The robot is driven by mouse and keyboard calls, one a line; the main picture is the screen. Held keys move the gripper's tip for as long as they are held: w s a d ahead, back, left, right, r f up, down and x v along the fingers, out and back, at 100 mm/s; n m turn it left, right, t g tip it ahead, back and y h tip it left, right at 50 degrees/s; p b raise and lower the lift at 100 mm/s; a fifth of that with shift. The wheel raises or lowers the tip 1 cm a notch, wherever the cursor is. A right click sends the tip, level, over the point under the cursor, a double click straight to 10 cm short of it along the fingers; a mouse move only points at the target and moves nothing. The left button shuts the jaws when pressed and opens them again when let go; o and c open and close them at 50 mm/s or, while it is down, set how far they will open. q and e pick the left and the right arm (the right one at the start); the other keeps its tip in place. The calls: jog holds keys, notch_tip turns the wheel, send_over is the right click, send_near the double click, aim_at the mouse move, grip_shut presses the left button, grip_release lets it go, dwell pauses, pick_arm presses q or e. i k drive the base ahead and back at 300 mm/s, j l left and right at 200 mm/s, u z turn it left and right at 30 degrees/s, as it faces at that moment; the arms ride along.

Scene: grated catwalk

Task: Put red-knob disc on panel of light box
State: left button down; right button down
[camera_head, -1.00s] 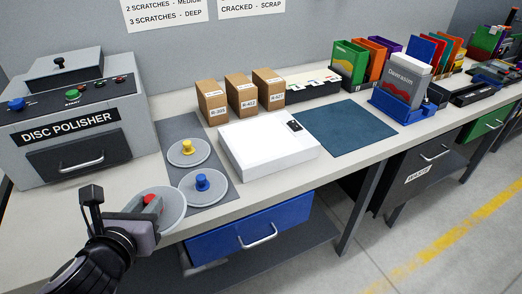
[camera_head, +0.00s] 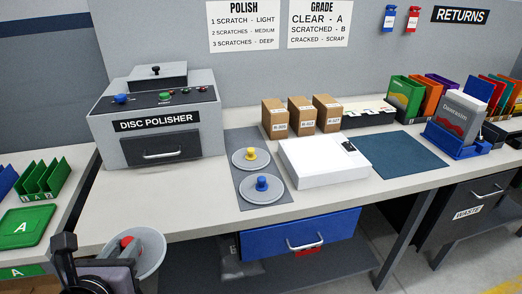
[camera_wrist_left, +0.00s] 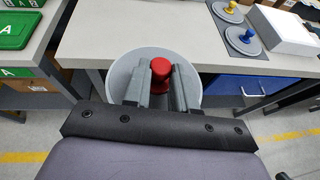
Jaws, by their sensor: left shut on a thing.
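My left gripper (camera_head: 118,252) is shut on the red knob of the red-knob disc (camera_head: 150,252), a round grey disc held in front of the bench's front edge at lower left. In the left wrist view the red knob (camera_wrist_left: 160,72) sits between the two fingers, and the disc (camera_wrist_left: 122,75) spreads around them. The light box (camera_head: 318,165), a white slab with a small dark control at its back right corner, lies on the bench with its top panel bare. It shows partly at the upper right of the left wrist view (camera_wrist_left: 283,28). My right gripper is not in view.
A yellow-knob disc (camera_head: 243,161) and a blue-knob disc (camera_head: 275,194) lie on a grey mat left of the light box. The disc polisher (camera_head: 190,140) stands further left. Several brown boxes (camera_head: 300,117) stand behind the light box. A teal mat (camera_head: 408,162) lies right of it.

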aim_at(318, 152)
jog(key=l+u, duration=0.15)
jog(key=u, duration=0.75)
jog(key=l, duration=2)
